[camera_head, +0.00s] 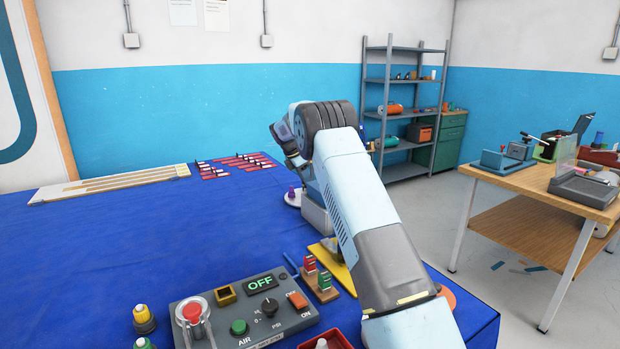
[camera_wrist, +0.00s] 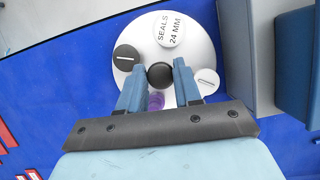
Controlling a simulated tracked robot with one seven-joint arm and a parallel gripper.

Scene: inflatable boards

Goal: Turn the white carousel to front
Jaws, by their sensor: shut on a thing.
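The white carousel (camera_wrist: 203,60) is a round disc on the blue cloth. Its left edge also shows in the head view (camera_head: 292,201), with the rest hidden behind my arm. In the wrist view it has a black centre knob (camera_wrist: 160,75), a white cap reading "SEALS 24 MM" (camera_wrist: 168,30) at the top, a black slotted cap (camera_wrist: 126,57) at left and a white slotted cap (camera_wrist: 207,80) at right. A purple part (camera_wrist: 156,101) is at the bottom, partly hidden by my gripper. My gripper (camera_wrist: 158,68) has one finger on each side of the knob and is shut on it.
A grey box (camera_wrist: 235,50) stands close to the carousel's right in the wrist view. Red parts (camera_head: 238,163) lie behind it at left on the cloth. A control panel (camera_head: 245,312) reading "OFF" and small holders (camera_head: 318,280) are nearer. The left cloth is clear.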

